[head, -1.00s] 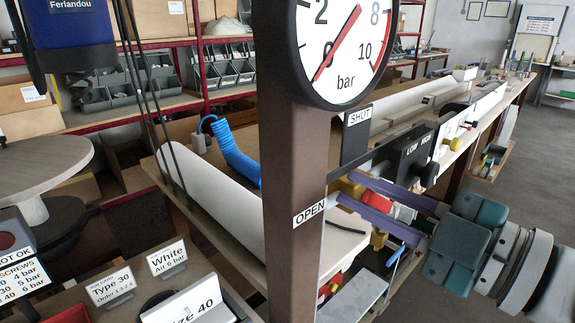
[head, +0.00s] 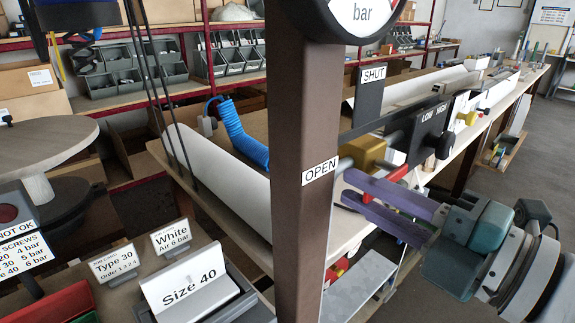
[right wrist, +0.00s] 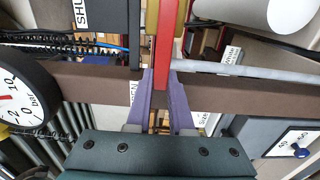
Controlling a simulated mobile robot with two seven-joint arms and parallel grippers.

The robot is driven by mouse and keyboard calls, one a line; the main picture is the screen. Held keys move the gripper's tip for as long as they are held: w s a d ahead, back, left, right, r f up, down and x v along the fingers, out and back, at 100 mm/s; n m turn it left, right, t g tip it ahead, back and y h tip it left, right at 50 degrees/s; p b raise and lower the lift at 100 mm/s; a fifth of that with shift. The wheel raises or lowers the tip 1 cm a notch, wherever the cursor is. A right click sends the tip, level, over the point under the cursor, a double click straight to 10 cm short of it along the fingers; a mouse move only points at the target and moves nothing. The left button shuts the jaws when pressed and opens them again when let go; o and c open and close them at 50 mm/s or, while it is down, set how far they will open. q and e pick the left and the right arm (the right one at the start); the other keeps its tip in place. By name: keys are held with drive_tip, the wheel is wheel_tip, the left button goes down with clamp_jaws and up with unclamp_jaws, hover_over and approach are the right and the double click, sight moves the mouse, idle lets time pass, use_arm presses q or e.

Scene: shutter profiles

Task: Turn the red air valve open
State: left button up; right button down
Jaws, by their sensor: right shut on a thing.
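The red valve lever (head: 394,179) is beside the brown post (head: 300,140), with a yellow valve body (head: 362,154) just behind it. My right gripper (head: 347,186), with purple fingers, is shut on the lever, close to the OPEN label (head: 320,171). The SHUT label (head: 373,75) is higher up on a dark plate. In the right wrist view the red lever (right wrist: 163,50) runs down between the fingertips (right wrist: 158,75). The lever's gripped end is partly hidden by the fingers. My left gripper is not in view.
A pressure gauge (head: 362,12) sits on top of the post. A dark LOW/HIGH box (head: 430,132) with a black knob is right of the valve. A white profile (head: 215,175) lies on the bench at left. A Size 40 card (head: 188,282) stands in front.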

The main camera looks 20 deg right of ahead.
idle(0.4)
drive_tip(key=c, duration=0.8)
unclamp_jaws()
drive_tip(key=b+v, duration=0.2)
drive_tip(key=v, duration=0.8)
drive_tip(key=shift+b, duration=0.35)
